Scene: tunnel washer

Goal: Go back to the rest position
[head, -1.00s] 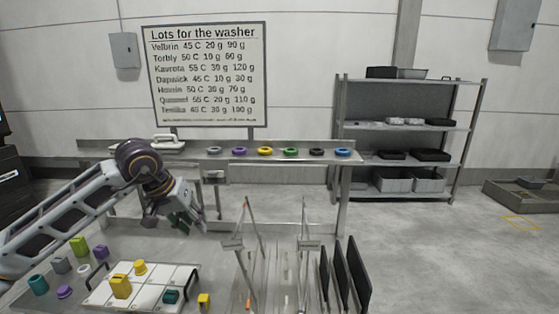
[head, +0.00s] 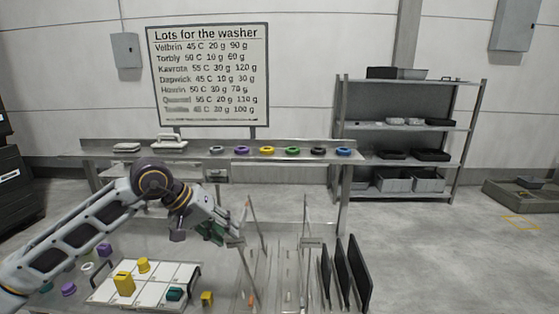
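My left arm comes in from the left over the table in the head view. My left gripper (head: 217,232) is over the table, just left of the upright frames and above and right of the white tray. Its fingers are small and dark with a green part between or beside them; I cannot tell whether they are open, shut or holding something. My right gripper is not in view.
The white tray (head: 149,287) holds yellow and teal pieces. Upright frames (head: 235,243) and black panels (head: 359,272) stand to the right. A back shelf (head: 110,155) carries coloured rings (head: 267,150). A lot board (head: 207,75) stands behind.

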